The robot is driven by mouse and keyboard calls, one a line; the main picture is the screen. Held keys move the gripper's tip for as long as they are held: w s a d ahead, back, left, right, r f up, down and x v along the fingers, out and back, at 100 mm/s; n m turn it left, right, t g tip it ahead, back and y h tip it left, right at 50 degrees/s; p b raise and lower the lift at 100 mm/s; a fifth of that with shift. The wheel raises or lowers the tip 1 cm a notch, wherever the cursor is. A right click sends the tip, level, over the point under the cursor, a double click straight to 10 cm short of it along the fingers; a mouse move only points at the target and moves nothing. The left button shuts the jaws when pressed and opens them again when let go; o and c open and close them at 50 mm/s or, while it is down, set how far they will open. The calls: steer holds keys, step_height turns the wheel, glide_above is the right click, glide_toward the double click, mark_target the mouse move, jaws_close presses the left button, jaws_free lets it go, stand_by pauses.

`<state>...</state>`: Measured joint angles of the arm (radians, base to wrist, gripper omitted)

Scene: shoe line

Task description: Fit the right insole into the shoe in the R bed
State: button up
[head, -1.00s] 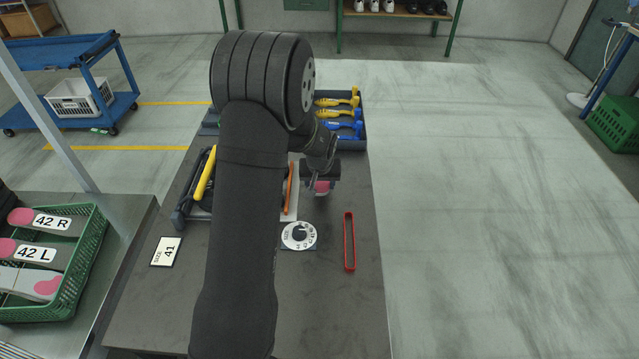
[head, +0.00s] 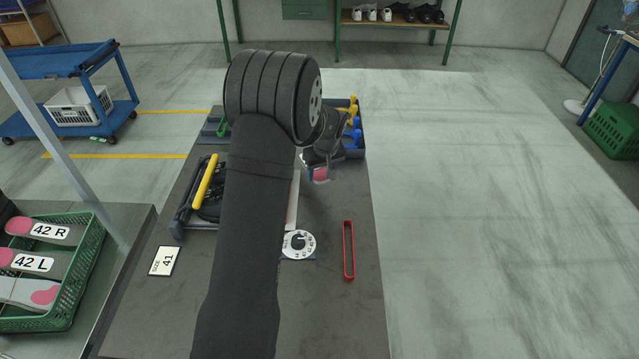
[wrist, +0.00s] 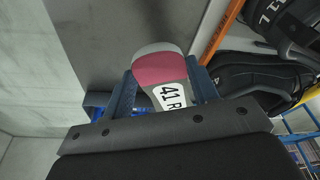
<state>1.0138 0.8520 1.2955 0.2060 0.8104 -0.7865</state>
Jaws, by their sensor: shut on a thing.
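My gripper (wrist: 163,88) is shut on an insole (wrist: 160,68) with a pink end and a white label reading 41 R. The insole sticks out beyond the blue fingers. In the head view, my gripper (head: 320,172) is above the back part of the bench, with the pink end (head: 321,175) showing. A black shoe (wrist: 255,84) lies to the right in the wrist view, apart from the insole. A second black item with white marks (wrist: 280,20) is at the upper right corner. In the head view a black shoe (head: 209,206) shows left of my arm, which hides much of the fixture.
An orange strip (wrist: 222,32) runs near the shoes. A size 41 card (head: 164,261), a dial (head: 299,244) and a red loop (head: 348,250) lie on the bench. A green crate (head: 72,310) holds size 42 insoles.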

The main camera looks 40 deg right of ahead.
steer(key=w+d+r+n+g+y, duration=0.1)
steer(key=w+d+r+n, duration=0.1)
steer(key=r+n, duration=0.4)
steer(key=w+d+r+n+g+y, duration=0.1)
steer(key=w+d+r+n, duration=0.25)
steer(key=n, duration=0.35)
steer(key=shift+w+a+f+g+h, duration=0.4)
steer(key=shift+w+a+f, duration=0.3)
steer(key=shift+w+a, duration=0.65)
steer(key=shift+w+a+f+g+h, duration=0.35)
steer(key=shift+w+a+f, duration=0.5)
steer(key=shift+a, duration=0.65)
steer(key=shift+w+a+f+g+h, duration=0.25)
steer(key=shift+w+a+f+h, duration=0.25)
steer(key=shift+w+a, duration=0.9)
steer(key=w+a+f+t+y, duration=0.1)
steer(key=w+a+f, duration=0.2)
steer(key=a+f, duration=0.1)
steer(key=shift+w, duration=0.4)
steer(key=shift+f, duration=0.1)
